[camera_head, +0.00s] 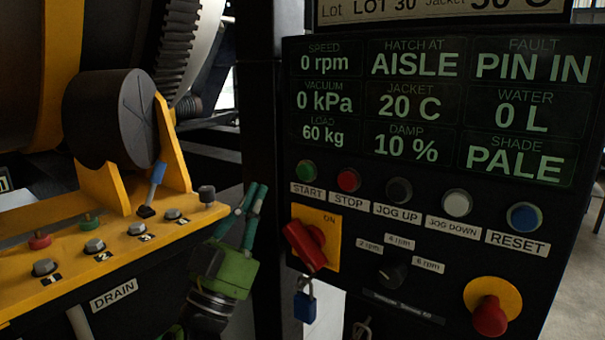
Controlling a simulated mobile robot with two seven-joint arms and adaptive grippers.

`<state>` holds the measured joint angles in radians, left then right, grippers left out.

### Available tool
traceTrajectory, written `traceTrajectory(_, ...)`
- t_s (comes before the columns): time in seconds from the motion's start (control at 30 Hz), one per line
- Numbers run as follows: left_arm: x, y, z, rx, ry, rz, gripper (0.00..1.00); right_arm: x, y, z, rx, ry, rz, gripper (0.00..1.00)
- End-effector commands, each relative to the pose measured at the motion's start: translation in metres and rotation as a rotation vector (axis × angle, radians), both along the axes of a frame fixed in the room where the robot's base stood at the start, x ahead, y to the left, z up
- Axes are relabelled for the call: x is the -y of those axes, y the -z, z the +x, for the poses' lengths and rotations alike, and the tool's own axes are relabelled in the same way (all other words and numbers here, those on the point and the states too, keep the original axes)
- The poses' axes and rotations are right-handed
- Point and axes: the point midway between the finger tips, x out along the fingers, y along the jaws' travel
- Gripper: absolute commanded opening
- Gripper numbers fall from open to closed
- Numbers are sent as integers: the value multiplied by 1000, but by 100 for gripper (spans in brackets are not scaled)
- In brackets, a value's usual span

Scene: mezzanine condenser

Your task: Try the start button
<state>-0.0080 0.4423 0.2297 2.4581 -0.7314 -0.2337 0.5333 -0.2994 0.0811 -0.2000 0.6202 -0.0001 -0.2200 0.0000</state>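The green start button (306,170) is at the left end of the button row on the black control panel (455,235), above a START label. My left gripper (256,187) is below and left of it, apart from the panel buttons. Its teal fingers point up and their tips come together with nothing visible between them, so it looks shut and empty. My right gripper is not in view. The display (430,110) reads 0 rpm, hatch at AISLE and fault PIN IN.
Stop (348,180), jog and reset (523,217) buttons continue rightward.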

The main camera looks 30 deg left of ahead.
Motion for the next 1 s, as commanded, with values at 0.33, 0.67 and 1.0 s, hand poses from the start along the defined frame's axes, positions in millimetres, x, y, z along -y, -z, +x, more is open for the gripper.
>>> traceTrajectory(0.33,0,0,2,-1,-1,-1,0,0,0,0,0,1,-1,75)
traceTrajectory(0.67,2,1,38,0,-3,-4,0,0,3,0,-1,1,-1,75)
traceTrajectory(1.0,5,1,79,0,-1,-4,0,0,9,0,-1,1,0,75)
